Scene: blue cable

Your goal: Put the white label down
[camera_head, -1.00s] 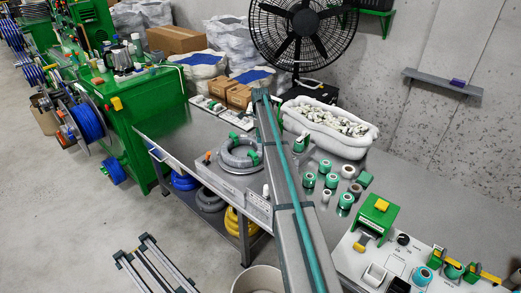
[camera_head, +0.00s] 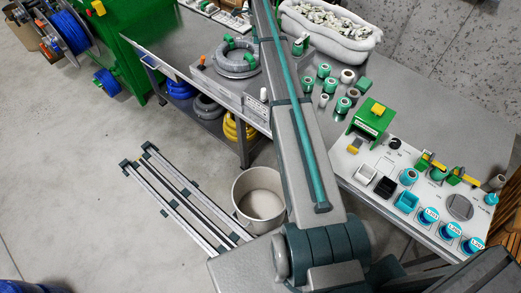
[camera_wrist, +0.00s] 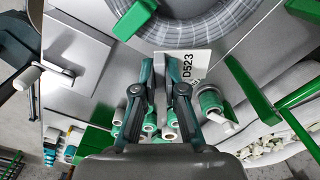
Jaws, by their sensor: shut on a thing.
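My gripper (camera_wrist: 168,62) shows in the wrist view with its two dark teal fingers shut on the white label (camera_wrist: 196,63). The label reads "D523" and sticks out to the right of the fingertips. Part of it is hidden by the fingers. Beyond it is a grey coiled cable (camera_wrist: 205,22) with green clips. Whether the label touches anything below it, I cannot tell. In the head view my arm runs up out of the top edge, so my gripper and the label do not show there.
In the head view the same coil (camera_head: 232,70) sits on the steel table (camera_head: 190,40). Several green and white rolls (camera_head: 324,71) stand right of my arm. A white bin of small parts (camera_head: 330,33) is behind them. A control panel (camera_head: 380,165) lies at the right.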

